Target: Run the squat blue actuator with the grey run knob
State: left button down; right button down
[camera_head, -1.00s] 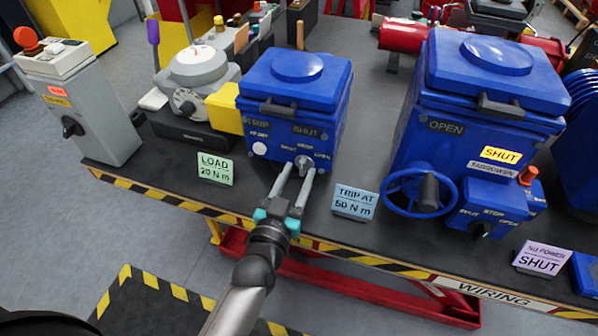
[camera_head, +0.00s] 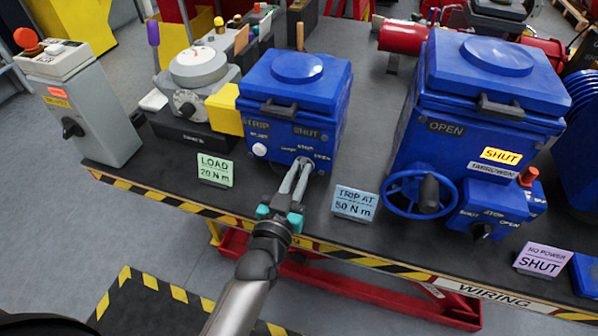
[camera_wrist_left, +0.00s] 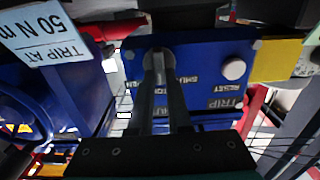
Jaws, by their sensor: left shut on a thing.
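The squat blue actuator (camera_head: 297,80) stands on the bench in the middle of the head view. Its front panel carries TRIP and SHUT windows, a white reset button (camera_head: 259,149) and the grey run knob with shut and open labels around it. My left gripper (camera_head: 301,166) is at the knob, its fingers closed on it and mostly hiding it. In the left wrist view the knob (camera_wrist_left: 158,54) shows between the fingertips, and the panel lettering appears upside down. My right gripper is not in view.
A larger blue actuator (camera_head: 490,85) with a handwheel (camera_head: 420,193) stands to the right. A green LOAD 20 N m card (camera_head: 215,170) and a blue TRIP AT 50 N m card (camera_head: 355,203) stand near the front edge. A grey pedestal (camera_head: 85,110) is at left.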

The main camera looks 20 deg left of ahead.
pick_arm(q)
jog(key=shift+a+n, duration=0.1)
jog(key=shift+n, duration=0.2)
jog(key=shift+n+p, duration=0.6)
jog(key=shift+a+n+p, duration=0.15)
jog(key=shift+n+p, duration=0.35)
jog(key=shift+n, duration=0.7)
jog(key=shift+a+f+n+p, duration=0.15)
jog(key=shift+n+p, duration=0.25)
jog(key=shift+n, duration=1.9)
jog(key=c, duration=0.9)
grip_release()
jog(key=shift+o, duration=0.2)
